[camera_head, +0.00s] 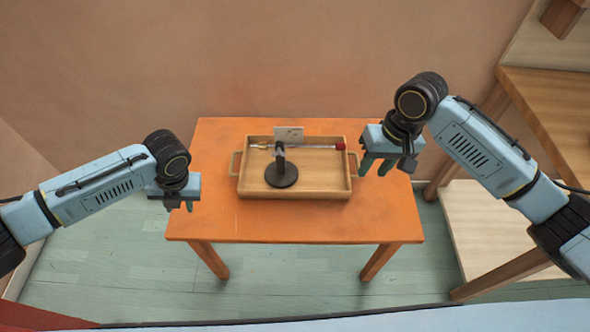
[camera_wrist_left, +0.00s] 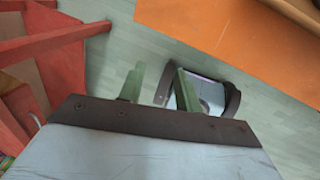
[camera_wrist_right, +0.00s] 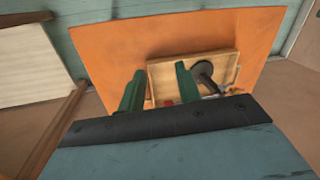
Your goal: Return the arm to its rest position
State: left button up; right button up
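My left gripper (camera_head: 182,207) hangs just off the left edge of the orange table (camera_head: 225,215). In the left wrist view its green fingers (camera_wrist_left: 155,68) are apart with nothing between them. My right gripper (camera_head: 374,172) is above the table's right side, to the right of the wooden tray (camera_head: 325,190). In the right wrist view its fingers (camera_wrist_right: 160,70) are also apart and empty. Both grippers are clear of the tray.
The rod crosses near the stand's top; contact is unclear. A wooden shelf unit (camera_head: 550,105) stands at right. The table front is clear.

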jog(key=shift+d+r, duration=0.2)
jog(key=shift+r, duration=0.6)
